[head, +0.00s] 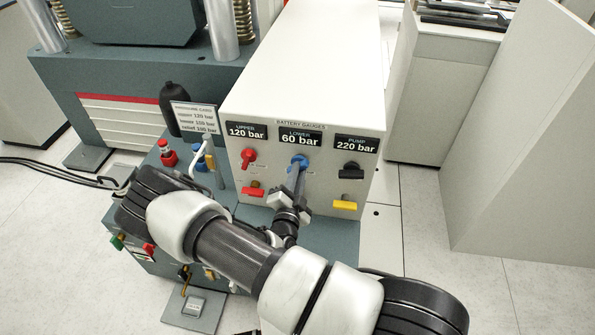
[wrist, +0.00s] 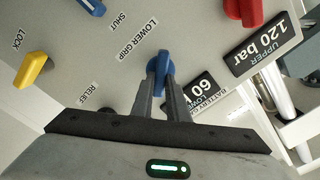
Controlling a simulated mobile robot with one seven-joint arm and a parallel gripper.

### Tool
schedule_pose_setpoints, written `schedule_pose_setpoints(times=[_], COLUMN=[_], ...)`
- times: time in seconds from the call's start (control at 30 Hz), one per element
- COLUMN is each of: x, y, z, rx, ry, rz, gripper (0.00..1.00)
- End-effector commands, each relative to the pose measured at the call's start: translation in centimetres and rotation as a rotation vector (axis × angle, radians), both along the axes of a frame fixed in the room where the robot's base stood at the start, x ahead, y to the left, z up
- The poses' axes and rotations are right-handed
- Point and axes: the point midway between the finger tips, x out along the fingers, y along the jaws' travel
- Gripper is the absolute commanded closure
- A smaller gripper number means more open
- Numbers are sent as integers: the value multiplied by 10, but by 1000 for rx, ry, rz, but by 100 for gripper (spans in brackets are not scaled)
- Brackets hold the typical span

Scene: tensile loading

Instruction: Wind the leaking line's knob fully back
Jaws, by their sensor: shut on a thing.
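A blue knob (head: 298,161) sits on the white panel below the LOWER gauge (head: 300,138), which reads 60 bar. The UPPER gauge (head: 246,131) reads 120 bar and the PUMP gauge (head: 356,145) reads 220 bar. My gripper (head: 297,173) reaches up to the panel from the front, its two fingers shut on the blue knob. The wrist view shows the fingertips (wrist: 162,80) on either side of the blue knob (wrist: 163,62), by a LOWER GRIP label (wrist: 138,40). The knob's far side is hidden.
A red knob (head: 248,157) is to the left and a black knob (head: 349,170) to the right. A yellow handle (head: 345,205) is low right. Another blue handle (wrist: 92,5) is by a SHUT label. A pressure card (head: 196,118) stands left of the panel.

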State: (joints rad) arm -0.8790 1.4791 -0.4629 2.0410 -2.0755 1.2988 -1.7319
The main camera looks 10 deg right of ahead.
Motion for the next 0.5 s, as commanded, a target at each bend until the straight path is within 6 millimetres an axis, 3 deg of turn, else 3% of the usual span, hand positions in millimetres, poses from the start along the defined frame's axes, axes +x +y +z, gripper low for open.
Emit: schedule_pose_setpoints(times=[0.5], x=[-1], y=[-1], z=[-2], rx=[452], ry=[-187], rz=[1], gripper=[100])
